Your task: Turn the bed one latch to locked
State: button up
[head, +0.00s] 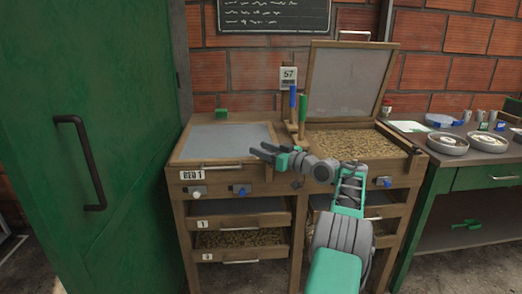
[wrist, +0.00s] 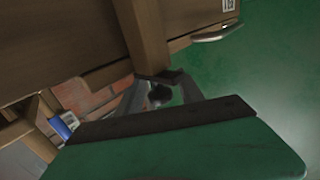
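Bed one is the left wooden bed (head: 222,138) with a grey lid, marked by a "BED 1" label (head: 192,176) on its front. Below the lid edge, a white knob (head: 197,191) and a blue knob (head: 241,189) sit on the front rail. I cannot tell from their look which is the latch or how it is turned. My gripper (head: 262,151) is above the bed's front right edge, up and right of the blue knob, apart from both knobs. It also shows in the wrist view (wrist: 160,78), with nothing seen held.
The right bed's lid (head: 345,79) stands open over brown beans. Blue and green handles (head: 303,108) rise between the beds. Drawers (head: 240,221) lie below. A green door (head: 85,120) stands left, and a side table (head: 487,158) with bowls stands right.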

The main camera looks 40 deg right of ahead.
jog(key=s+d, duration=0.1)
jog(key=s, duration=0.6)
jog(key=shift+s+d, duration=0.25)
jog(key=shift+s, duration=0.05)
jog(key=shift+a, duration=0.1)
